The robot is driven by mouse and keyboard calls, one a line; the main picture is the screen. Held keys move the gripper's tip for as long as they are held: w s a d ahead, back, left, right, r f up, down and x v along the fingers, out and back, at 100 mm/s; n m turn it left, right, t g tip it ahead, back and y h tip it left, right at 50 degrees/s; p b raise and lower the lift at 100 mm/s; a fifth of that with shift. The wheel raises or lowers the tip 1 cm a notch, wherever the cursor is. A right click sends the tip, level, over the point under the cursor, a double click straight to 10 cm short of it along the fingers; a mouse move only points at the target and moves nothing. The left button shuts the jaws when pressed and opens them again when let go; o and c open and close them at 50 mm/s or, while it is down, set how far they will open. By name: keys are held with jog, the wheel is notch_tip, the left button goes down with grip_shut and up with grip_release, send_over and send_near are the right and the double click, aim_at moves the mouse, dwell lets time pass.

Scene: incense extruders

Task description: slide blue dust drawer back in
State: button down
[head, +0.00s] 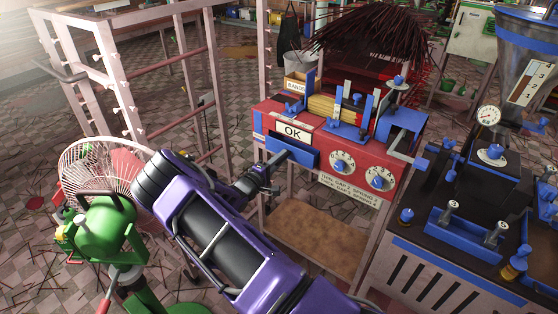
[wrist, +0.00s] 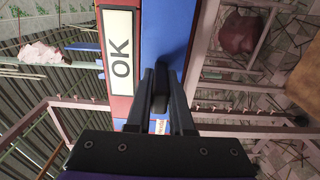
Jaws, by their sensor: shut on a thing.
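The blue dust drawer (head: 297,151) is in the front of the red machine, just below its white OK label (head: 292,132). Its blue front face (wrist: 168,35) fills the upper middle of the wrist view. My gripper (head: 272,166) is at the drawer front, coming from the lower left. In the wrist view my gripper (wrist: 160,92) has its two dark fingers closed on the small dark drawer handle (wrist: 160,103). The drawer's inside is hidden. I cannot tell exactly how far its front stands out from the machine.
Two dials (head: 342,163) sit right of the drawer. A green machine with a wire-guarded fan (head: 100,165) stands at lower left, near my arm. A dark bench with blue fittings (head: 440,262) stands at right. A brown shelf (head: 315,240) lies below the machine.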

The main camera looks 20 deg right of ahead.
jog(key=shift+x, duration=1.3)
grip_release()
jog(key=shift+a, duration=0.1)
jog(key=p+v, duration=0.2)
jog(key=v, duration=0.9)
dwell(0.9)
dwell(0.4)
